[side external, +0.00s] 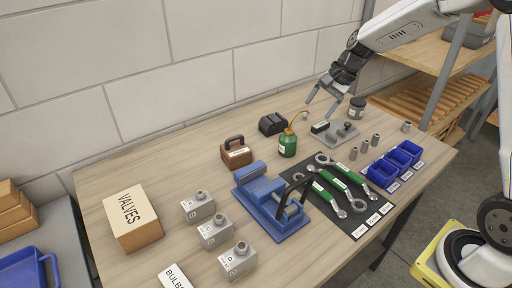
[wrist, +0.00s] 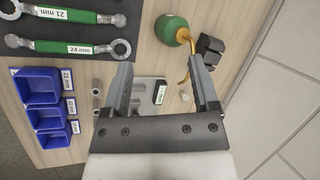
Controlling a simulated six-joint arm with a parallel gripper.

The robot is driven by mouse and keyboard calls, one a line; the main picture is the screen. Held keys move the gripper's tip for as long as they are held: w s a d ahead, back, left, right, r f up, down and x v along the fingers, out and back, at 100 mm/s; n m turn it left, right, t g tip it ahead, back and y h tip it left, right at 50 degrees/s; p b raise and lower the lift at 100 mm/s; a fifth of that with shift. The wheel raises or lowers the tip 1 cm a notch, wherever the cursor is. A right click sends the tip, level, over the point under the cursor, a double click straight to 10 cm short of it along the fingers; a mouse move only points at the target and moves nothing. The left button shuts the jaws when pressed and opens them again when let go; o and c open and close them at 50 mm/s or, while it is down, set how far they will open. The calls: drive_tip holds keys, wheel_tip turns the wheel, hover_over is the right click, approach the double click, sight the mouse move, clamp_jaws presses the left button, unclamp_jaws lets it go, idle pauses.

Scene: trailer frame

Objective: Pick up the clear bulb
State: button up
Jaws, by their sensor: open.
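A small pale, rounded thing, likely the clear bulb (side external: 305,115), lies on the table by the tip of the oil can's spout. In the wrist view the likely bulb (wrist: 186,97) sits beside the right finger, close to the spout; its outline is too small to make out well. My gripper (side external: 322,110) is open and empty, pointing down above the back right of the table. In the wrist view my gripper (wrist: 158,62) has its fingers wide apart, with the grey plate (wrist: 148,84) showing between them.
A green oil can (side external: 288,144) and a dark block (side external: 272,123) stand near the bulb. The back left is clear.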

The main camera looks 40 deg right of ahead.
drive_tip(key=w+d+f+m+t+y, duration=0.1)
drive_tip(key=w+d+m+t+y, duration=0.1)
drive_tip(key=w+d+m, duration=0.4)
drive_tip(key=w+d+m+t+y, duration=0.1)
drive_tip(key=w+d+m+t, duration=0.15)
drive_tip(key=d, duration=0.65)
drive_tip(key=w+d+f+m+t+y, duration=0.1)
drive_tip(key=w+d+m+t+y, duration=0.15)
drive_tip(key=w+d+m, duration=0.35)
approach(309, 120)
drive_tip(key=shift+n+h, duration=0.35)
drive_tip(key=r, duration=0.1)
drive_tip(key=a+r, duration=0.1)
drive_tip(key=w+a+r, duration=0.1)
drive_tip(key=r, duration=0.1)
drive_tip(key=shift+w, duration=0.1)
drive_tip(key=shift+f, duration=0.55)
drive_tip(key=shift+x, duration=1.3)
drive_tip(key=shift+w, duration=0.15)
drive_tip(key=shift+x, duration=2.45)
